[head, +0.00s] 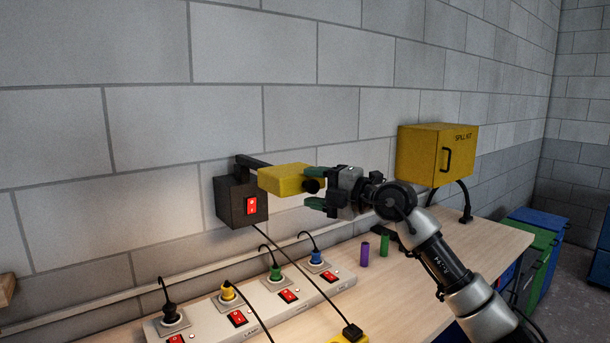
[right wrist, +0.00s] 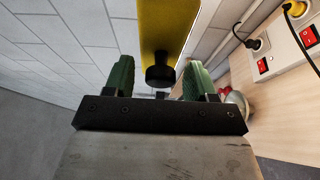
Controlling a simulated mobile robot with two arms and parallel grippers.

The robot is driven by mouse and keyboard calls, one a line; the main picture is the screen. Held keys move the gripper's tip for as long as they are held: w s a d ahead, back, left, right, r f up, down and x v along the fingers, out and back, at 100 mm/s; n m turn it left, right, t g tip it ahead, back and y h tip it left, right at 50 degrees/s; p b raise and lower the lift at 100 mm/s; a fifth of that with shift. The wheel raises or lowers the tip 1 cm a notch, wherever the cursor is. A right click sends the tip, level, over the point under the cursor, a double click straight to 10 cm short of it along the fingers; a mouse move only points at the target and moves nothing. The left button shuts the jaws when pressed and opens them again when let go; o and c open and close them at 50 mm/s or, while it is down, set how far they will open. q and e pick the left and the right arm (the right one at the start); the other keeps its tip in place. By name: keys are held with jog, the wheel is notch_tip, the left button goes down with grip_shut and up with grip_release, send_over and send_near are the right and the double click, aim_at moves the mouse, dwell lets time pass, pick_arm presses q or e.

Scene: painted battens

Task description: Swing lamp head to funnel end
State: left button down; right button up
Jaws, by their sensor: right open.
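The yellow lamp head (head: 287,178) is a box on a dark arm by the wall, beside a black switch box (head: 241,202) with a red rocker. A black knob (head: 312,186) sticks out of its right end. My right gripper (head: 316,188) is open, with its green fingers on either side of the knob. In the right wrist view the knob (right wrist: 160,75) appears between the two fingers, with a gap on each side, and the yellow lamp head (right wrist: 163,25) extends beyond it. I cannot make out a funnel. My left gripper is not in view.
A power strip (head: 262,313) with several coloured plugs and red switches lies along the bench (head: 400,300). A purple cylinder (head: 364,254) and a green cylinder (head: 384,244) stand below my right arm. A yellow spill kit box (head: 425,155) is right of the gripper.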

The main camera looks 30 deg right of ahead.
jog(key=shift+x, duration=1.25)
jog(key=shift+p, duration=0.3)
jog(key=c, duration=1)
